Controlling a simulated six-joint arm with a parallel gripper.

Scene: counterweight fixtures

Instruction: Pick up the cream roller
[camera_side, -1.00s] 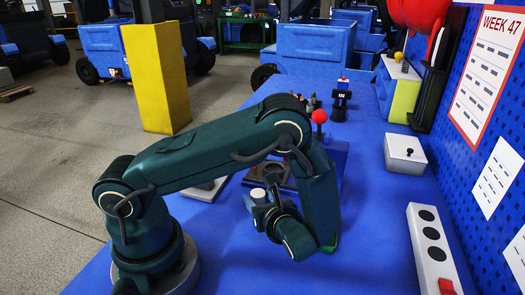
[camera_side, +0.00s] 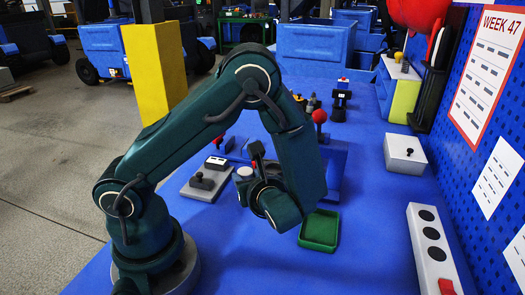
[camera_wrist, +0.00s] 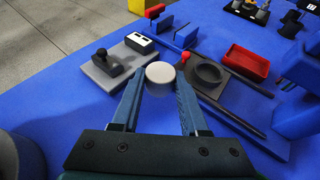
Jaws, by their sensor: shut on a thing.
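The cream roller (camera_wrist: 160,74) shows its round pale end between the fingertips of my gripper (camera_wrist: 160,84) in the wrist view. My gripper is shut on it. In the side view the roller (camera_side: 244,173) is a small pale shape at the jaws of my gripper (camera_side: 251,181), partly hidden by them. The gripper looks raised above the blue table. How far the roller is from the table is hard to tell.
A grey plate with a black knob (camera_wrist: 103,62) lies left of the jaws, and a dark plate with a black ring (camera_wrist: 206,73) lies right. A red tray (camera_wrist: 247,65) and a green tray (camera_side: 319,230) stand nearby. A white socket strip (camera_side: 433,250) is at the right.

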